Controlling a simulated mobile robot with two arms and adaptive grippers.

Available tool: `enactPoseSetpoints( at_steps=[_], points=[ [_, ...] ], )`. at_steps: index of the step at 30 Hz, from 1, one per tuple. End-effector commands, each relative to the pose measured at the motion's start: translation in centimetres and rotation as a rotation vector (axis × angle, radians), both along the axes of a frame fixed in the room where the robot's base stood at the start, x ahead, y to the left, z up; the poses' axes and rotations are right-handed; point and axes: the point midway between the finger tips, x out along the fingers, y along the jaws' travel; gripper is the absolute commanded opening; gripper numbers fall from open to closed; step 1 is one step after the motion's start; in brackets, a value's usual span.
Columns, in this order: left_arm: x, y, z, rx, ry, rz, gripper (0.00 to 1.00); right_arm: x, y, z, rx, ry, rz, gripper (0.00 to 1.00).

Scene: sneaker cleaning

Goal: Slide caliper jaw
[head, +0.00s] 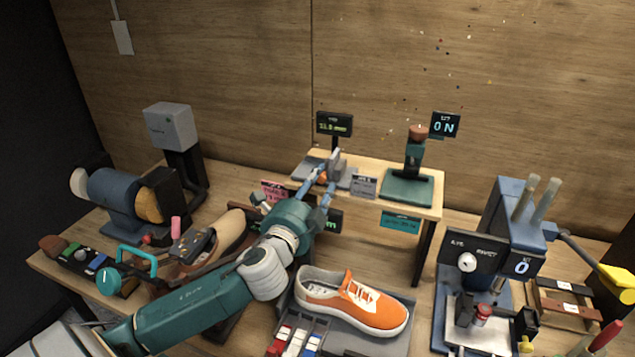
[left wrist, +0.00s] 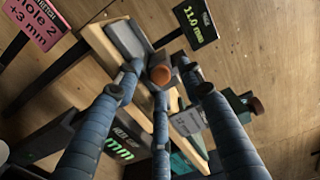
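The caliper (head: 308,166) is a grey device on the left part of the small raised wooden shelf, with a black display reading about 11.0 mm (head: 334,124). In the left wrist view its grey plate (left wrist: 126,42) and an orange-brown round knob (left wrist: 161,75) show. My left gripper (head: 324,178) reaches over the shelf from the front. Its blue fingers (left wrist: 158,72) stand apart around the knob, with gaps visible at both sides; whether the lower finger touches it I cannot tell. The fingers partly hide the jaw. My right gripper is in neither view.
Right on the shelf stands a green force gauge (head: 407,185) with a display reading 0 N. An orange sneaker (head: 352,300) lies on a grey tray below. A blue press machine (head: 515,215) stands at right. A brown shoe and tools crowd the left.

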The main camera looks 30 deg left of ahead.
Motion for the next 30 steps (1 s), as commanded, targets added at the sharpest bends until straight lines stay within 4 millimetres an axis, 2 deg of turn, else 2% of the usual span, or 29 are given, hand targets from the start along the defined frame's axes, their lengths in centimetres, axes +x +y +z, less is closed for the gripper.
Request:
enactPoseSetpoints(
  at_steps=[4, 5, 10, 16, 24, 30],
  points=[
    [0.0, 0.0, 0.0, -0.001, 0.0, 0.0, 0.39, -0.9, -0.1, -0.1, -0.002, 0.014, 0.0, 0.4],
    [0.0, 0.0, 0.0, -0.001, 0.0, 0.0, 0.35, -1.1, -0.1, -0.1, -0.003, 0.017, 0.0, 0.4],
    [0.0, 0.0, 0.0, -0.001, 0.0, 0.0, 0.01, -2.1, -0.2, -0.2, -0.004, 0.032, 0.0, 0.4],
    [-0.1, 0.0, -0.1, -0.001, 0.001, 0.0, 0.0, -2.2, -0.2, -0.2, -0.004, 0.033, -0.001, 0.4],
    [-0.9, 3.4, -0.3, 0.0, 0.003, 0.001, 0.0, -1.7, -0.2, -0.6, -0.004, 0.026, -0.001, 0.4],
    [-0.9, 3.7, -0.1, -0.002, 0.001, -0.001, 0.0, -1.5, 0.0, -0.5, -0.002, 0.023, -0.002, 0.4]
  ],
)
